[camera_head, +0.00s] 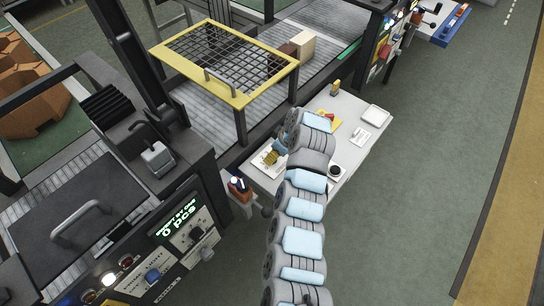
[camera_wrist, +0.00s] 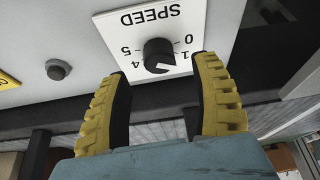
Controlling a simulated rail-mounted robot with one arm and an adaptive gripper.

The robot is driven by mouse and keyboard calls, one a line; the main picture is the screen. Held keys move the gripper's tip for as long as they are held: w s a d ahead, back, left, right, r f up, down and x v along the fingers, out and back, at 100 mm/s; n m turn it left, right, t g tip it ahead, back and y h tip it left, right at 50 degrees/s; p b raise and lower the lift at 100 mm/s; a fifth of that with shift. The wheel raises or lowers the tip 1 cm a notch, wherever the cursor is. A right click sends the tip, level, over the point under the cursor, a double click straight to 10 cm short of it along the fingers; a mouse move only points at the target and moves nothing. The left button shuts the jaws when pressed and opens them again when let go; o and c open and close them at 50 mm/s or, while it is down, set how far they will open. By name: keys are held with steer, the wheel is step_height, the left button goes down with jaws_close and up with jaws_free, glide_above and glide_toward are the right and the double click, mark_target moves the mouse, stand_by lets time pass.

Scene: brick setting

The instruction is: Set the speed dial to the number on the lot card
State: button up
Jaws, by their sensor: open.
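The speed dial is a black knob (camera_wrist: 158,53) on a white plate marked SPEED (camera_wrist: 198,26), upside down in the wrist view. Numbers 0, 1, 4 and 5 show around it; others are hidden or unclear. A white mark shows on the knob's near side, but I cannot tell its exact setting. My gripper (camera_wrist: 162,68) is open, its yellow ridged fingers on either side of the knob with gaps. In the head view my gripper (camera_head: 271,157) is over the white panel's left part. A small printed card (camera_head: 360,135) lies at right; its print is unreadable and I cannot tell if it is the lot card.
A yellow-framed mesh guard (camera_head: 241,92) stands over the conveyor behind. A control panel at lower left has a display (camera_head: 181,215) reading 0 pcs. In the wrist view a dark round button (camera_wrist: 58,69) sits left of the dial. Open floor lies at right.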

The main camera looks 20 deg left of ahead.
steer(key=shift+x, duration=1.9)
steer(key=shift+c, duration=0.3)
jaws_close()
